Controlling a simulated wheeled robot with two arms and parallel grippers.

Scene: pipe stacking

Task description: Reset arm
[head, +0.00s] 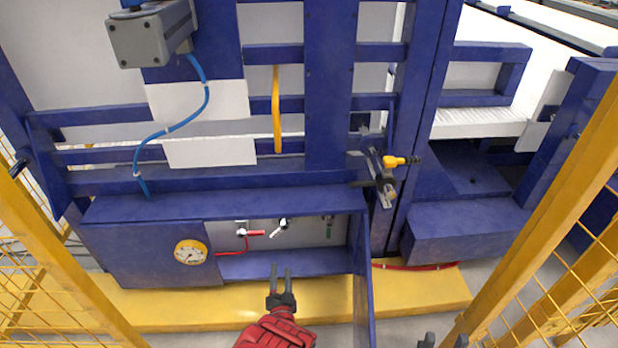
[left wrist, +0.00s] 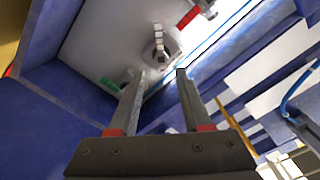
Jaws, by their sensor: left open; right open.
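My left gripper (head: 281,270) points up at the open front of a blue cabinet, its two fingers apart with nothing between them. In the left wrist view the open fingers (left wrist: 160,74) show against the cabinet's pale back panel, with a silver valve (left wrist: 160,48) beyond the gap. My right gripper (head: 446,341) shows only as two separate dark fingertips at the bottom edge; the rest is out of frame. In the cabinet are a red-handled valve (head: 250,233), a white-handled valve (head: 281,226) and a green-handled valve (head: 329,226).
A round gauge (head: 191,252) is on the cabinet front. The open blue door (head: 363,285) stands right of my left gripper, between my two grippers. Yellow mesh fences (head: 70,290) flank both sides. A yellow-handled fitting (head: 395,161) sticks out above the door.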

